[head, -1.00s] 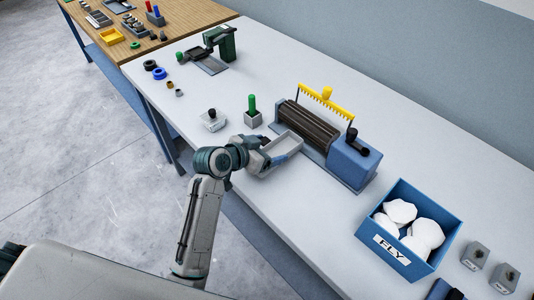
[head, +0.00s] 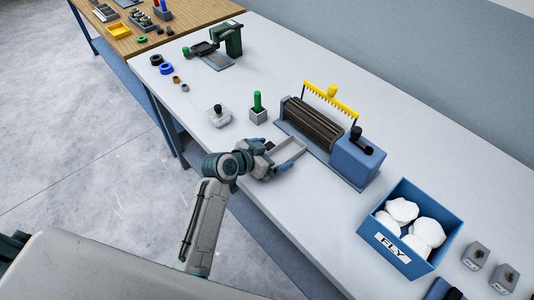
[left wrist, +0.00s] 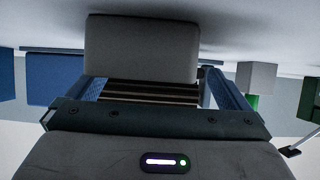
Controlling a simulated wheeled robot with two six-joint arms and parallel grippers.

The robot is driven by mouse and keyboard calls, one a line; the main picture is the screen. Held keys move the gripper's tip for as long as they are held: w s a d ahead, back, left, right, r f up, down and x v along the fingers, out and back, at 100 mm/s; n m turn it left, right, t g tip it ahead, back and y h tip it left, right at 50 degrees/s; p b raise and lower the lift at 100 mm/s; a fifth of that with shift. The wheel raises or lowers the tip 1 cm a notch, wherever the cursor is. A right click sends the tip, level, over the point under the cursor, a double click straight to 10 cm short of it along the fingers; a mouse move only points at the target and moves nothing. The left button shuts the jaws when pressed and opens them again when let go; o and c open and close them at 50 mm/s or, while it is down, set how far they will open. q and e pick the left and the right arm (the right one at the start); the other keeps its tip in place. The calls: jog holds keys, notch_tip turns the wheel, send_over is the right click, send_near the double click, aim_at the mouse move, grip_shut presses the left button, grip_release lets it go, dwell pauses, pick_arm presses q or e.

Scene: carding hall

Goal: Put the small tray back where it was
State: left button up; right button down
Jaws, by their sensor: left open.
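The small tray (head: 291,149) is pale grey and shallow. It lies on the white bench in front of the roller machine (head: 313,122), partly hidden by my left gripper. My left gripper (head: 275,155) is open at the tray's near side, with its blue fingertips apart toward the tray's two sides. In the left wrist view, which is upside down, the tray (left wrist: 142,48) shows as a grey block ahead, between the lines of the two fingers (left wrist: 152,90). I cannot tell whether the fingers touch it. My right gripper is not in view.
A small block with a green peg (head: 257,106) and a pale block with a black knob (head: 218,115) stand left of the tray. The blue FLY bin (head: 395,256) with white tufts stands to the right. A green device (head: 230,40) is farther back. Bench between bin and machine is clear.

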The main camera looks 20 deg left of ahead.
pick_arm(q)
jog(key=shift+s+a+r, duration=0.15)
jog(key=shift+s, duration=0.05)
jog(key=b+v, duration=0.2)
jog(key=v, duration=0.8)
jog(key=shift+s+a+r, duration=0.1)
jog(key=shift+s+a, duration=0.05)
jog(key=shift+s, duration=0.05)
jog(key=shift+s+a+r, duration=0.15)
jog(key=shift+s+r, duration=0.15)
jog(key=shift+s, duration=0.05)
